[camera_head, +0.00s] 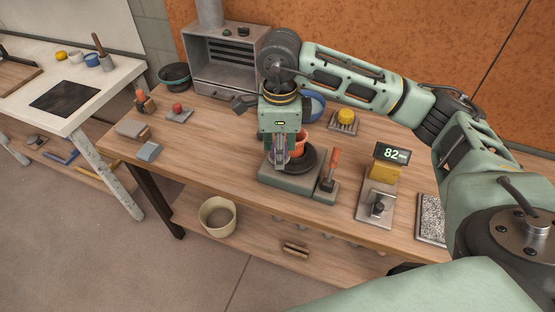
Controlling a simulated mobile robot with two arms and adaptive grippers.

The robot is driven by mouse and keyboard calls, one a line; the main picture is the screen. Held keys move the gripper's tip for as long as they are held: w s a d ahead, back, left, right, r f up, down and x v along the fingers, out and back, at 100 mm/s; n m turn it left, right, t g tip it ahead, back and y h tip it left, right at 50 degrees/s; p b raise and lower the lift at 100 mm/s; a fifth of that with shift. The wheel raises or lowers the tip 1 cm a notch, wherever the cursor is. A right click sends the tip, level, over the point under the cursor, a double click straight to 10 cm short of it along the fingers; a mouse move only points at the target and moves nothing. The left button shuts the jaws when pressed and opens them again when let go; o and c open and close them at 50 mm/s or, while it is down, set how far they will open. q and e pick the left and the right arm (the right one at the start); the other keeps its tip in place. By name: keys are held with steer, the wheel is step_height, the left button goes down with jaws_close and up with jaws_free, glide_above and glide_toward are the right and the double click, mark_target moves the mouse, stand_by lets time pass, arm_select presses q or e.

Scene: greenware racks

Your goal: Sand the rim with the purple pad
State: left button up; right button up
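My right gripper (284,155) comes down over the turntable base (284,179) at the middle of the bench. Its fingers appear closed on a small purple pad (298,148), of which only a sliver shows. An orange-red pot (302,136) stands on the black turntable disc (304,165), partly hidden behind the gripper. The pad is at or very close to the pot's near left side; whether it touches the rim cannot be told. My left gripper is not in view.
An orange-handled lever (333,165) stands right of the turntable, with a gauge reading 82 (391,154) beyond it. A yellow knob (346,117) and blue round thing (313,105) are behind. Grey blocks (149,151) lie left. Bare wood lies between them and the turntable.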

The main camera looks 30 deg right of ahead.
steer(key=w+d+r+m+p, duration=0.3)
steer(key=m+p, duration=0.1)
steer(key=m, duration=0.6)
steer(key=r+m+p, duration=0.1)
steer(key=m+p, duration=0.3)
steer(key=m, duration=0.9)
glide_above(299, 141)
steer(key=shift+r, duration=0.15)
steer(key=shift+f+b, duration=2.05)
steer(key=shift+f, duration=0.65)
steer(key=shift+f+b, duration=0.4)
steer(key=shift+f, duration=0.2)
steer(key=shift+s, duration=0.15)
steer(key=shift+b, duration=0.3)
steer(key=shift+r, duration=0.1)
stand_by(0.6)
